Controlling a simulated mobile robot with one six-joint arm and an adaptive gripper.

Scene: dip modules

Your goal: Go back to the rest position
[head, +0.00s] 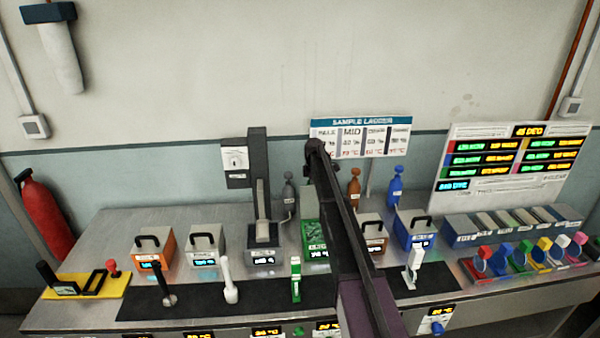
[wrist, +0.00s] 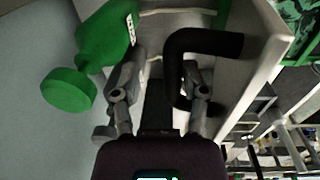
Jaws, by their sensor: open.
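My gripper (wrist: 162,72) shows in the wrist view with its two grey fingers apart. A black handle (wrist: 205,42) on a pale box (wrist: 262,45) is close by, and one leg of it comes down beside the right finger. I cannot tell whether they touch. Nothing is clearly held between the fingers. A green bottle (wrist: 104,40) is beyond the left finger. In the head view my dark arm crosses the middle of the bench, and my gripper cannot be made out there.
The bench (head: 120,225) carries handled boxes, including an orange one (head: 155,247) and a blue one (head: 415,228). A dark press-like device (head: 262,190) stands left of my arm. Several upright tools stand on a black mat (head: 205,298). A blue rack (head: 465,237) is at the right.

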